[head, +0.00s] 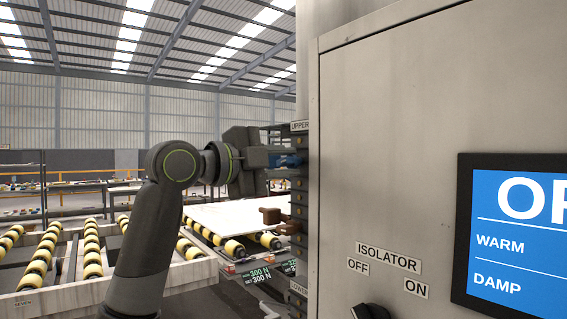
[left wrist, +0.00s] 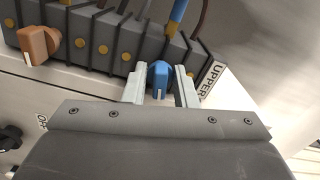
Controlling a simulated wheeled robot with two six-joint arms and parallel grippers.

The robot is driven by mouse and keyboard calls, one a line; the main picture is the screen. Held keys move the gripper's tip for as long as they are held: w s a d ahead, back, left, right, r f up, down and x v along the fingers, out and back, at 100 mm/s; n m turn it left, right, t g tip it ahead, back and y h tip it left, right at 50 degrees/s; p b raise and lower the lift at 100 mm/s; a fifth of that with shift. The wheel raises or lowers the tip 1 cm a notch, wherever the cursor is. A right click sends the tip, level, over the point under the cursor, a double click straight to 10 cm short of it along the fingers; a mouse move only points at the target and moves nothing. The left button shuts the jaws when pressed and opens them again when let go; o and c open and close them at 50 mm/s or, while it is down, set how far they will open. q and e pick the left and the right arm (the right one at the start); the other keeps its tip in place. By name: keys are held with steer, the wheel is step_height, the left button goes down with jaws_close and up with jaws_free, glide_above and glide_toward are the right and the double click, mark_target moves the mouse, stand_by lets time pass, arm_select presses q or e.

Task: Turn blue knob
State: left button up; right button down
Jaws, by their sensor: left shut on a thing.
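The blue knob (left wrist: 159,79) sticks out from the dark ribbed strip (left wrist: 100,48), near the end labelled UPPER. A white mark shows on its face, toward the bottom of the left wrist view. My left gripper (left wrist: 159,92) has one finger on each side of the knob and is shut on it. In the head view my left gripper (head: 287,160) reaches the strip from the left, just below the UPPER label, and a little of the blue knob (head: 289,160) shows at the fingertips. My right gripper is not in view.
A brown-orange knob (left wrist: 36,45) sits farther along the strip; it also shows in the head view (head: 270,215). The grey cabinet (head: 400,120) fills the right, with a blue screen (head: 515,235) and a black isolator switch (head: 370,311). Roller conveyors (head: 90,250) stand at left.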

arm_select(q)
steer(key=shift+f, duration=0.15)
steer(key=o, duration=0.7)
steer(key=shift+b+v, duration=2.75)
steer(key=shift+v, duration=6)
